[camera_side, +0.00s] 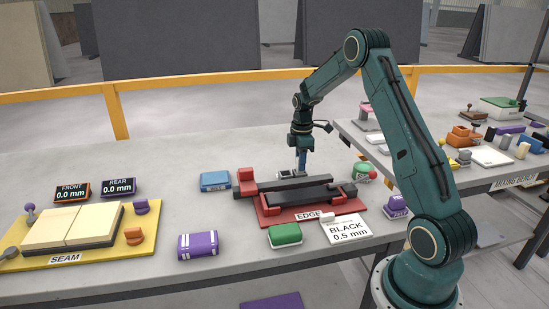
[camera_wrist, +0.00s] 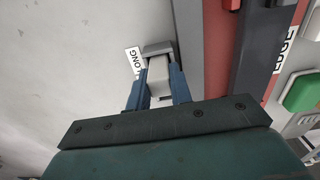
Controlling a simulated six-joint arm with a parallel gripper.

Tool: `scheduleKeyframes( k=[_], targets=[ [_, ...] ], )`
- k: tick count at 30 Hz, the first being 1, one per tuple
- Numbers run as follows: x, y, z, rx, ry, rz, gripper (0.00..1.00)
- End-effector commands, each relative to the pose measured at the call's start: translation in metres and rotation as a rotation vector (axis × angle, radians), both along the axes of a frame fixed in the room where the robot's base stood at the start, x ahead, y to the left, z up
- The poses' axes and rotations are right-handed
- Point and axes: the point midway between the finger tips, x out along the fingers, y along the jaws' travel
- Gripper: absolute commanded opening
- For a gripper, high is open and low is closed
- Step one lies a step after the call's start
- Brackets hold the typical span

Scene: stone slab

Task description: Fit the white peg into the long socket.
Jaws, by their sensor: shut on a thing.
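In the wrist view the white peg (camera_wrist: 158,76) sits between the two blue fingers of my gripper (camera_wrist: 160,92), which is shut on it. The peg's far end meets or overlaps a grey block (camera_wrist: 158,47), the long socket, beside a white label reading "LONG" (camera_wrist: 134,61). I cannot tell whether the peg is inside the socket or just over it. In the side view my gripper (camera_side: 301,170) points down, low over the slab behind the dark bar. The small socket (camera_side: 284,175) shows there beside the fingers, and the peg is mostly hidden.
A red EDGE fixture (camera_side: 285,218) with dark bars (camera_side: 300,196) lies close in front of the gripper. A blue block (camera_side: 215,181) is to the left. A green block (camera_side: 286,234), purple block (camera_side: 197,245) and yellow SEAM board (camera_side: 105,252) are nearer the front. Slab behind the gripper is clear.

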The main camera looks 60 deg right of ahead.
Motion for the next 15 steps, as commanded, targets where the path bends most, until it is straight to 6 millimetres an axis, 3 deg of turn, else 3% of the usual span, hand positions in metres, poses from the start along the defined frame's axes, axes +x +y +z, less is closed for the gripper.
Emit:
scheduleKeyframes(
  k=[15],
  targets=[
    [-0.0001,0.0001,-0.0076,0.000,0.000,0.000,0.00]
  ],
)
